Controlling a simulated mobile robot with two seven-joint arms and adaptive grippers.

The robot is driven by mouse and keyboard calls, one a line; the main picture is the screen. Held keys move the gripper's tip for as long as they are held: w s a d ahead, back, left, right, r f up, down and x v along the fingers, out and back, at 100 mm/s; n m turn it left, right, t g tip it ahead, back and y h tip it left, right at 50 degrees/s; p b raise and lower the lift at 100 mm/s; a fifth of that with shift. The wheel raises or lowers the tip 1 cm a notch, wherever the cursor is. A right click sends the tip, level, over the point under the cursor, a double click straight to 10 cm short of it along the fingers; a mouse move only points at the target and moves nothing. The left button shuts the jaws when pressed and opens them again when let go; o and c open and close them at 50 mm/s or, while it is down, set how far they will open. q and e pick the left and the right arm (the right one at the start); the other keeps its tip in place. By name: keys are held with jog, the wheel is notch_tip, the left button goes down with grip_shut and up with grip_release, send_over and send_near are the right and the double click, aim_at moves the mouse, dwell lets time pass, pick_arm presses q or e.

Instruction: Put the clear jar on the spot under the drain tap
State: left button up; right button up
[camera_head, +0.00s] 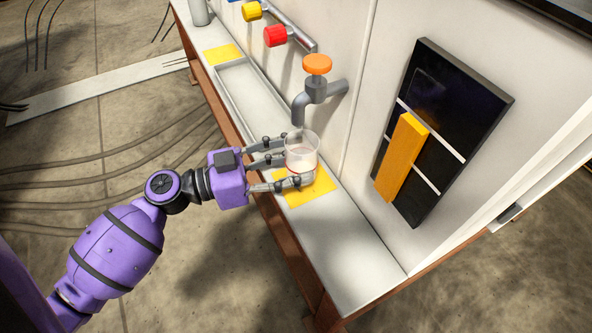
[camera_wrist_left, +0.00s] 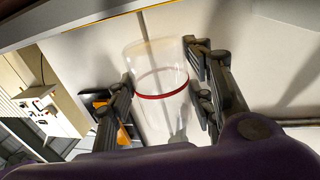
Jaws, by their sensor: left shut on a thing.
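The clear jar (camera_head: 301,150) has a thin red ring around it and appears upright, over the near yellow square (camera_head: 312,190) on the ledge. I cannot tell whether its base touches the square. The drain tap (camera_head: 315,88), grey with an orange knob, is on the wall just above, its spout close to the jar's rim. My left gripper (camera_head: 292,164) comes from the left with its fingers closed around the jar. In the left wrist view the jar (camera_wrist_left: 160,88) sits between the fingers (camera_wrist_left: 162,95). My right gripper is not in view.
The narrow pale ledge (camera_head: 350,245) has a brown front edge and a shallow tray (camera_head: 247,92). A second yellow square (camera_head: 222,54) lies farther back. Red (camera_head: 275,36) and yellow (camera_head: 252,11) knobs stick out above. A black panel (camera_head: 440,125) with an orange bar is on the right wall.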

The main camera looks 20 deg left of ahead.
aim_at(295, 172)
pick_arm(q)
notch_tip(295, 172, down, 2)
jog(key=shift+f, duration=0.1)
jog(key=shift+w+d+f+b, duration=0.1)
jog(key=shift+f+b, duration=0.1)
jog(key=shift+b, duration=0.25)
jog(key=shift+f, duration=0.2)
jog(key=o, duration=1.3)
